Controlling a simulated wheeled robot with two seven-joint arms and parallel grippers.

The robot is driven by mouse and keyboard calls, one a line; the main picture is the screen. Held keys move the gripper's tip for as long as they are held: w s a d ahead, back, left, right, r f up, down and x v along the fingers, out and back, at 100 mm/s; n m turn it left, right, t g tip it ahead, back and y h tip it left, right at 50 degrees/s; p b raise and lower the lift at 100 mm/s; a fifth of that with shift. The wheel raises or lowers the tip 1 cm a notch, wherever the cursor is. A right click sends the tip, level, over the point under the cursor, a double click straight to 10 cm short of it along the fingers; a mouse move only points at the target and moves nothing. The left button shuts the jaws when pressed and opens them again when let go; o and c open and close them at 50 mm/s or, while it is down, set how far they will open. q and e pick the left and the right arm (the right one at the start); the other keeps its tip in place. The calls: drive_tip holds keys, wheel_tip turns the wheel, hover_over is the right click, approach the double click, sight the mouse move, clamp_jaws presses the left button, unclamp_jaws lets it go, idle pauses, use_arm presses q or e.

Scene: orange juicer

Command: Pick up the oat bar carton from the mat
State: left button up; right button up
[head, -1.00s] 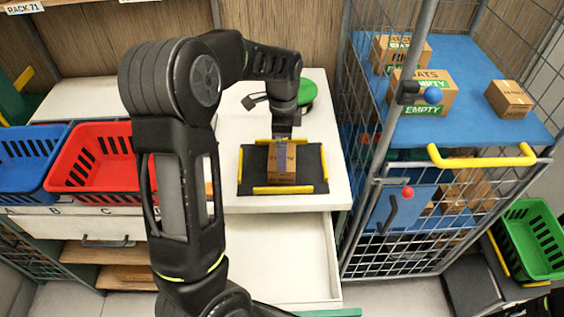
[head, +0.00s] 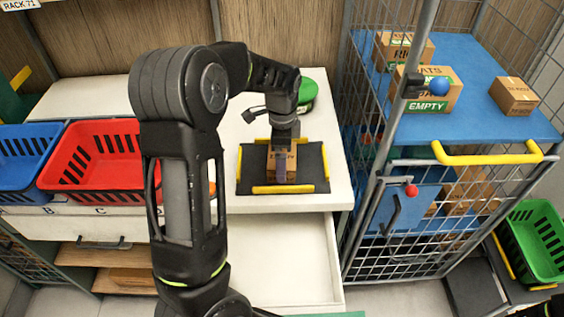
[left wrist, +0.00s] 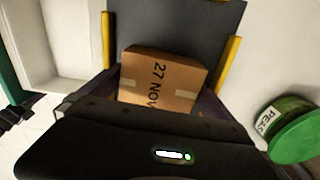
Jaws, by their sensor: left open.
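The oat bar carton (head: 289,167) is a small brown box on the dark mat (head: 317,186) with yellow edge bars, on the white counter. In the left wrist view the carton (left wrist: 162,80) shows a printed "27 NOV" and lies just beyond the gripper body. My left gripper (head: 281,163) is open, pointing down over the carton, with a finger in front of its near side. In the wrist view the fingers are mostly hidden behind the gripper body, so contact cannot be told. My right gripper is not in view.
A green-lidded jar labelled PEAS (left wrist: 293,132) stands behind the mat, near my left wrist. A red basket (head: 95,165) and a blue basket (head: 22,160) stand at left. A wire cage cart with a blue shelf (head: 480,90) holds cartons at right. An open drawer (head: 285,250) is below the counter.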

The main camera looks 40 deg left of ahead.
use_arm(q)
drive_tip(key=shift+c, duration=0.6)
drive_tip(key=c, duration=1.1)
drive_tip(key=shift+o, duration=0.2)
drive_tip(key=shift+r, duration=0.1)
wheel_tip(320, 180, up, 6)
drive_tip(key=p, duration=0.3)
drive_tip(key=shift+p, duration=0.35)
drive_tip(key=shift+r+b, duration=0.3)
drive_tip(key=shift+r, duration=1.65)
